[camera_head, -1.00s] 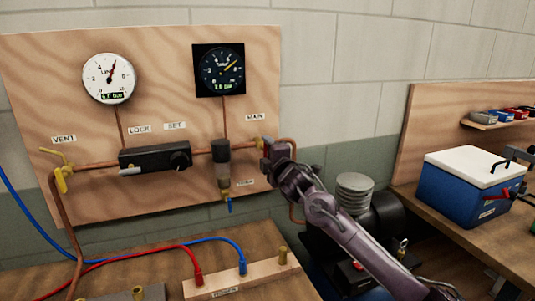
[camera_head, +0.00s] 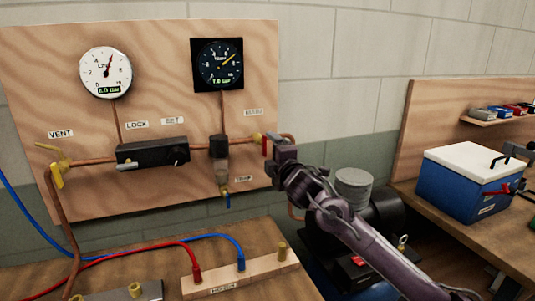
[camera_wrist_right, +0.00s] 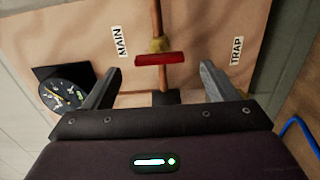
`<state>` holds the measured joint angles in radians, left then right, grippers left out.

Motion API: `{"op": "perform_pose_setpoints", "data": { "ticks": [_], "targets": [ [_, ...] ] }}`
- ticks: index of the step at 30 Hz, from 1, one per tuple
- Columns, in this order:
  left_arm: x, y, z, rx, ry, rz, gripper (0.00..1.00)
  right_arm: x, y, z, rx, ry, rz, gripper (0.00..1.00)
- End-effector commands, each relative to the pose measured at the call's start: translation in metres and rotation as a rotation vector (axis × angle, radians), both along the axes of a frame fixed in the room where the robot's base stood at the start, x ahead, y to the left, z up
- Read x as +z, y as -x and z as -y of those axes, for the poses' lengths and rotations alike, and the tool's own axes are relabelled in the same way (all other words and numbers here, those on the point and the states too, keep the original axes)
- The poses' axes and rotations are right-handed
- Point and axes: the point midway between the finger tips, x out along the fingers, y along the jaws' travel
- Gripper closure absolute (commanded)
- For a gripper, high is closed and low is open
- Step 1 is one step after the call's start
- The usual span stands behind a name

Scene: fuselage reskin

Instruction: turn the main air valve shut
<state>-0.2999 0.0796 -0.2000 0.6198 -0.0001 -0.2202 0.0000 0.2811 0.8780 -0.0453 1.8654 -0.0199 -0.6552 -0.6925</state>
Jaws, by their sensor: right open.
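The main air valve sits on the copper pipe at the right of the wooden panel. Its red handle (camera_head: 264,146) stands crosswise to the pipe. In the right wrist view the red handle (camera_wrist_right: 160,59) lies across the pipe on a brass body (camera_wrist_right: 159,44), beside the MAIN label (camera_wrist_right: 119,41). My right gripper (camera_head: 274,149) is just right of the handle in the head view. In the wrist view its fingers (camera_wrist_right: 160,72) are spread and empty, with the handle beyond and between the tips, apart from them. My left gripper is not in view.
The panel also carries a white gauge (camera_head: 106,72), a dark gauge (camera_head: 218,64), a black lockout regulator (camera_head: 153,153), a filter bowl (camera_head: 221,172) and a yellow vent handle (camera_head: 56,175). A compressor (camera_head: 370,215) stands below my right arm. A blue cooler box (camera_head: 462,185) is at right.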

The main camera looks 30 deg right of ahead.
Motion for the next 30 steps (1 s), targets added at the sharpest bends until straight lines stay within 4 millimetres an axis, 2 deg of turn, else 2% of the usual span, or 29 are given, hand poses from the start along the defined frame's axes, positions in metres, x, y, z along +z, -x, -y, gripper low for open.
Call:
{"op": "perform_pose_setpoints", "data": {
  "ticks": [3,9,30],
  "targets": [
    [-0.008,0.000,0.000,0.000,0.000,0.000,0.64,-0.003,0.017,-0.005,0.002,0.002,-0.003,0.20],
    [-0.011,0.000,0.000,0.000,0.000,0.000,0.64,-0.001,0.032,-0.008,0.001,0.001,-0.001,0.20],
    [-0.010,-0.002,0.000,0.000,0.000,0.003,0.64,0.000,0.034,-0.009,0.001,0.000,-0.001,0.20]
  ]
}}
